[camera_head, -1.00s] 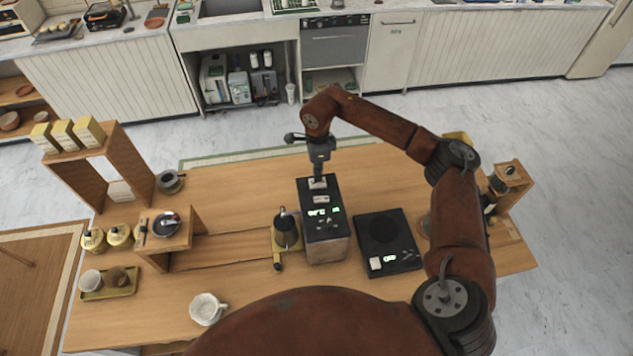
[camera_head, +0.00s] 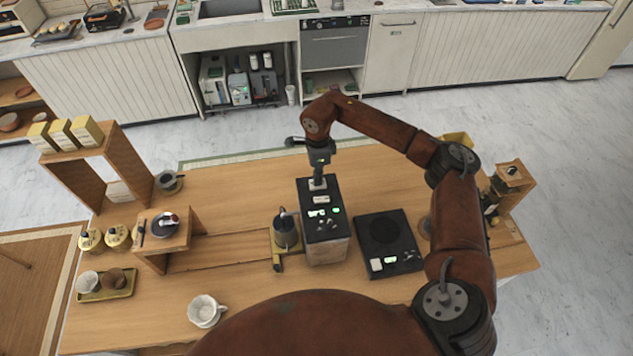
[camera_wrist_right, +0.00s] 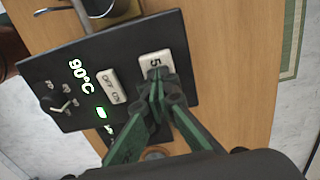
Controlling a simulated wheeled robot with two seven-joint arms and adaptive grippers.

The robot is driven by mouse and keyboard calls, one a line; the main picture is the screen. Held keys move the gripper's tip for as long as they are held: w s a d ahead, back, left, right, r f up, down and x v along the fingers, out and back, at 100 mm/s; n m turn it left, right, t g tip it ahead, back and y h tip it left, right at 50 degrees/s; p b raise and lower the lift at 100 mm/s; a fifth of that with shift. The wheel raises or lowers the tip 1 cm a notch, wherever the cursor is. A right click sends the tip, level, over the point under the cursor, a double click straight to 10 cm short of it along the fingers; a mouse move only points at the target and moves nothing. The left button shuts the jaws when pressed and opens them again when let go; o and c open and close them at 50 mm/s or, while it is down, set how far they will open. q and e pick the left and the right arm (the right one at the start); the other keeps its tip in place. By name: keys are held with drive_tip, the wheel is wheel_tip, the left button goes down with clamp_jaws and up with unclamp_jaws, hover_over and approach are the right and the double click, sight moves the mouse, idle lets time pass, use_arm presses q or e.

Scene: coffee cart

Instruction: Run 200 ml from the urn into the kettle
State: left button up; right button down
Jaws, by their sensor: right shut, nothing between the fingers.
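The urn (camera_head: 326,250) is a box with a black top, standing mid-table. Its top carries a lit green 90°C display (camera_wrist_right: 82,77), an off/on switch (camera_wrist_right: 111,86), a dial (camera_wrist_right: 58,104) and a white button marked 5 (camera_wrist_right: 155,62). The dark kettle (camera_head: 286,233) stands just left of the urn, by its side; its inside and any water are hidden. My right gripper (camera_head: 318,184) points down over the far end of the urn's top. In the right wrist view its shut, empty fingertips (camera_wrist_right: 157,84) overlap the white button's edge, seemingly touching it. My left gripper is not in view.
A black scale (camera_head: 388,255) lies right of the urn. A white cup (camera_head: 206,311) stands front left. A wooden shelf (camera_head: 97,170) and a small stand (camera_head: 180,245) are at left. A wooden rack (camera_head: 512,180) is at right. The table behind the urn is clear.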

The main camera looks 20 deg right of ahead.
drive_tip(key=shift+r, duration=0.1)
drive_tip(key=shift+r+p, duration=0.5)
drive_tip(key=shift+r, duration=0.6)
drive_tip(key=shift+f+b, duration=0.9)
drive_tip(key=shift+f, duration=0.35)
idle(1.0)
drive_tip(key=shift+r, duration=0.1)
drive_tip(key=shift+r+p, duration=0.55)
drive_tip(key=shift+r, duration=0.65)
